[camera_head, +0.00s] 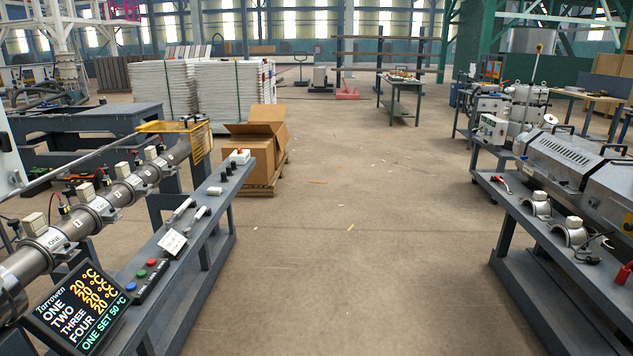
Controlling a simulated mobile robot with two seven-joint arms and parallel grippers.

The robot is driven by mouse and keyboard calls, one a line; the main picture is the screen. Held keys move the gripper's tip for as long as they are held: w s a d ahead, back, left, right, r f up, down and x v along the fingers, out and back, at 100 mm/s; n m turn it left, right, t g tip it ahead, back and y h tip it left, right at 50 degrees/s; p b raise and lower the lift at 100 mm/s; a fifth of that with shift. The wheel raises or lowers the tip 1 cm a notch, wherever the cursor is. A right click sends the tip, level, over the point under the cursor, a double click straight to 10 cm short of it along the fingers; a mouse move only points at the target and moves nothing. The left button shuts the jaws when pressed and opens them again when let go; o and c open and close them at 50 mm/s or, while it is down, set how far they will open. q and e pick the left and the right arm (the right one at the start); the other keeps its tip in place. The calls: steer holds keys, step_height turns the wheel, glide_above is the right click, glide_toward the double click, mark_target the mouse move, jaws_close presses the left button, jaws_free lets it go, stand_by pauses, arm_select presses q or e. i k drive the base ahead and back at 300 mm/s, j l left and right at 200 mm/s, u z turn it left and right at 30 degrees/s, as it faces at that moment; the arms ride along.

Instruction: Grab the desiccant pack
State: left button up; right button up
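A small white square packet with dark print (172,242), which looks like the desiccant pack, lies flat on the long grey bench (207,235) at the left. It is beside the button strip and near two white cylindrical items (180,210). The print is too small to read. Neither of my grippers is in view, so nothing shows of what they hold.
On the left are an extruder barrel (118,193), a temperature display (78,308) and a button strip (146,275). Cardboard boxes (250,155) stand behind the bench. A right bench (560,266) carries machine parts.

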mark_target(212, 191)
steer(key=i+l+u, duration=0.1)
steer(key=i, duration=0.6)
steer(key=i+l+u, duration=0.1)
steer(key=i, duration=0.55)
steer(key=i+u, duration=0.35)
steer(key=i+l+u, duration=0.4)
steer(key=u, duration=0.25)
steer(key=i+l+u, duration=0.3)
steer(key=u, duration=0.2)
steer(key=i+l+u, duration=0.3)
steer(key=u, duration=0.2)
steer(key=l, duration=0.1)
